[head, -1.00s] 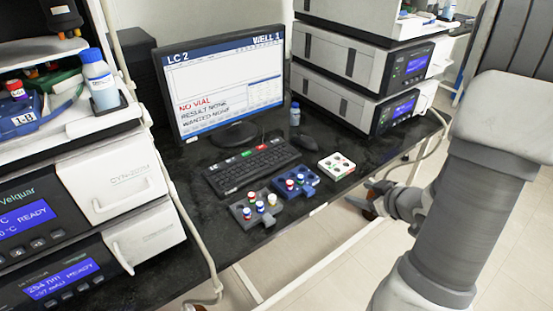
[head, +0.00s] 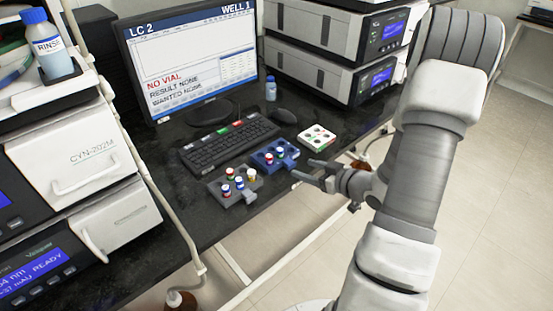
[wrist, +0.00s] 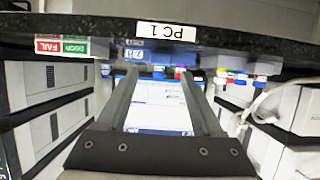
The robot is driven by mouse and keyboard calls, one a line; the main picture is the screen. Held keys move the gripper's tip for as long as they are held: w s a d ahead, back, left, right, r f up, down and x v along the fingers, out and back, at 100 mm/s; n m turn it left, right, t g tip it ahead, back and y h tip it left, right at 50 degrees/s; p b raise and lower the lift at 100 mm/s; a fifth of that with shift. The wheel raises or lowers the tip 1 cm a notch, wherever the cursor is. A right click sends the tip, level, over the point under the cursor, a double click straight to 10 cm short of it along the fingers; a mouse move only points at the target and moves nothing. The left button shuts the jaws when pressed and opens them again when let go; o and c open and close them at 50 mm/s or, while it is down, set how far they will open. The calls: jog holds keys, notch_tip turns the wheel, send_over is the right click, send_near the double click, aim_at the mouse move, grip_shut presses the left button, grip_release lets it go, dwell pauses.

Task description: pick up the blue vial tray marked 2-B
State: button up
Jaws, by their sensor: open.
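In the wrist view, which looks upside down, the blue tray's front (wrist: 152,53) shows beyond and between my open fingers (wrist: 162,78), close under the bench edge.
A grey tray (head: 220,191) with several vials lies left of the blue tray. A white tray (head: 317,134) lies to its right. The keyboard (head: 228,143), mouse (head: 284,116) and monitor (head: 190,60) stand behind. The bench edge carries a "PC 1" label (wrist: 166,32). Open floor lies to the right.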

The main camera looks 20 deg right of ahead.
aim_at(292, 164)
jog(key=shift+b+x, duration=0.7)
jog(key=shift+x, duration=2.35)
grip_shut()
